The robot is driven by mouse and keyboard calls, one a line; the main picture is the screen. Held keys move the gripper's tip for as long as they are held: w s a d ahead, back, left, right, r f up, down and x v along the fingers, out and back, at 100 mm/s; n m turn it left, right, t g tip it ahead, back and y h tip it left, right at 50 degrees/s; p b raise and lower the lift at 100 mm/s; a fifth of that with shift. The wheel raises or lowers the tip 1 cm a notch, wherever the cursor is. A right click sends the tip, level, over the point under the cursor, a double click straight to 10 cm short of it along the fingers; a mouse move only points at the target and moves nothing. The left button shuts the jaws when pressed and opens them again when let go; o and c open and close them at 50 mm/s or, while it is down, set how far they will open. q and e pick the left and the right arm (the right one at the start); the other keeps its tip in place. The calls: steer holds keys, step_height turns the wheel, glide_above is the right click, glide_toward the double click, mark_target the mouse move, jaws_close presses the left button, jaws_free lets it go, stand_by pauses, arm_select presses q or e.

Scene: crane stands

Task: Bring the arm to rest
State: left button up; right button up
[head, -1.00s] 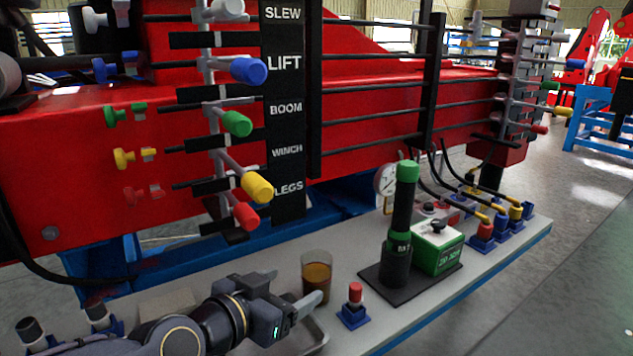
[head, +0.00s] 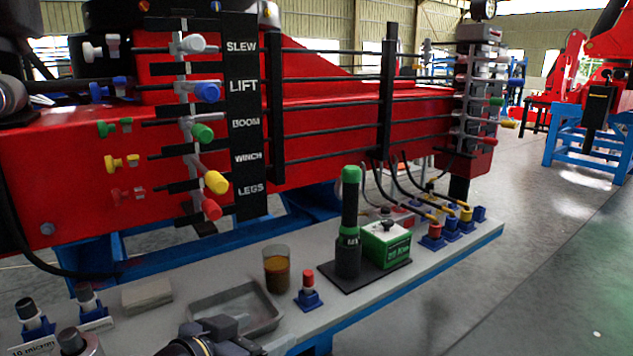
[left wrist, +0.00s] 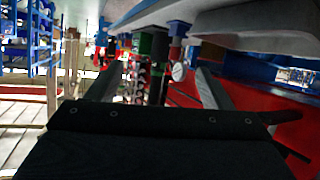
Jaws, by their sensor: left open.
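My left gripper (head: 222,335) shows at the bottom edge of the head view, in front of the metal tray. Only part of it shows there; the rest of my arm is cut off by the frame. In the left wrist view my left gripper (left wrist: 160,88) has its two fingers wide apart with nothing held between them. My right gripper is in neither view.
A grey bench (head: 335,312) holds a metal tray (head: 262,318), a glass of brown liquid (head: 277,270), a red-capped blue stand (head: 309,292), a green-topped black cylinder (head: 348,225) and a green box (head: 386,243). Coloured levers (head: 203,132) stand behind.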

arm_select(q)
steer(key=s+a+f+n+g+y, duration=0.2)
steer(key=s+a+f+n+g, duration=0.15)
steer(key=s+a+f, duration=0.4)
steer(key=s+a+f+n+g+y, duration=0.2)
steer(key=s+a+f+n, duration=0.25)
steer(key=s, duration=0.55)
step_height(320, 180, up, 27)
steer(key=p, duration=2.7)
steer(key=shift+d+r+m, duration=0.15)
steer(key=shift+m, duration=0.25)
